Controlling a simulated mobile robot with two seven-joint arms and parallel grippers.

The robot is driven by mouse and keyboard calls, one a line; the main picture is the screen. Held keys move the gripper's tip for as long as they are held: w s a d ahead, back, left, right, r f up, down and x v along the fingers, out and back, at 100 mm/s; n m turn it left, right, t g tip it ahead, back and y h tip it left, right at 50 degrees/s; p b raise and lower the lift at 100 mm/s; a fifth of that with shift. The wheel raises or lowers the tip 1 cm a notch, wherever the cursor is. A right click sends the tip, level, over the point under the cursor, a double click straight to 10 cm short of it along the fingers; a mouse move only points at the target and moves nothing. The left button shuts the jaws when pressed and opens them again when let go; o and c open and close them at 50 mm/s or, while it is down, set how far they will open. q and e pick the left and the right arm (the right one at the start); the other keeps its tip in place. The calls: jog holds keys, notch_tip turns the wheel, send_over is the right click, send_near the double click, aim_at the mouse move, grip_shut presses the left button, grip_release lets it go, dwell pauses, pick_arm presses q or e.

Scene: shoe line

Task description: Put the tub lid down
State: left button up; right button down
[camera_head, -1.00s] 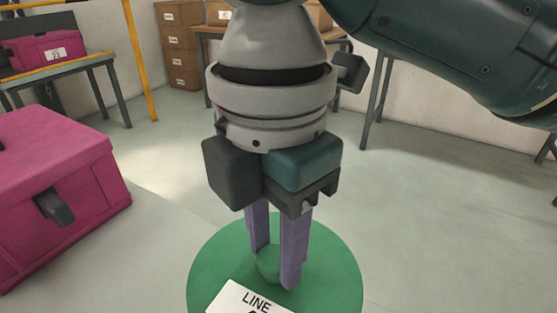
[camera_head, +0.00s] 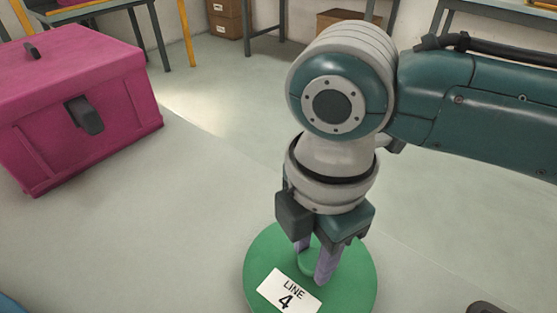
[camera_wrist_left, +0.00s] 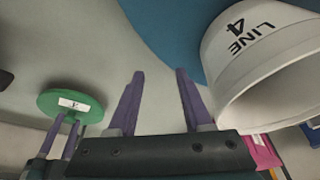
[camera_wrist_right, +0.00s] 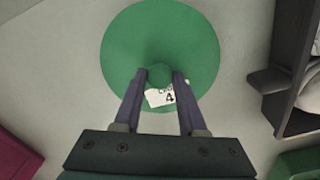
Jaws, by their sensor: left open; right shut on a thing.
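The tub lid (camera_head: 355,285) is a green disc with a green knob and a white "LINE 4" label. My right gripper (camera_head: 312,264) points down and is shut on the lid's knob. The right wrist view shows the knob (camera_wrist_right: 159,75) between the purple fingers. I cannot tell whether the lid touches the table. In the left wrist view, the lid (camera_wrist_left: 60,97) shows at the left and a white tub (camera_wrist_left: 265,45) marked "LINE 4" at the right. My left gripper (camera_wrist_left: 160,75) is open and empty, beside the tub; it is outside the head view.
A magenta box (camera_head: 75,105) stands at the left of the pale table (camera_head: 150,240). The table between box and lid is clear. A blue surface (camera_wrist_left: 160,25) lies near the tub. A dark open container (camera_wrist_right: 292,80) holding grey things is beside the lid in the right wrist view.

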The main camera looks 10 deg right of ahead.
aim_at(312, 260)
pick_arm(q)
jog(key=shift+f+b, duration=0.5)
jog(key=shift+f, duration=0.3)
pick_arm(e)
notch_tip(312, 260, down, 3)
jog(key=shift+f, duration=0.15)
jog(key=shift+f, duration=0.1)
jog(key=shift+c, duration=2.3)
grip_release()
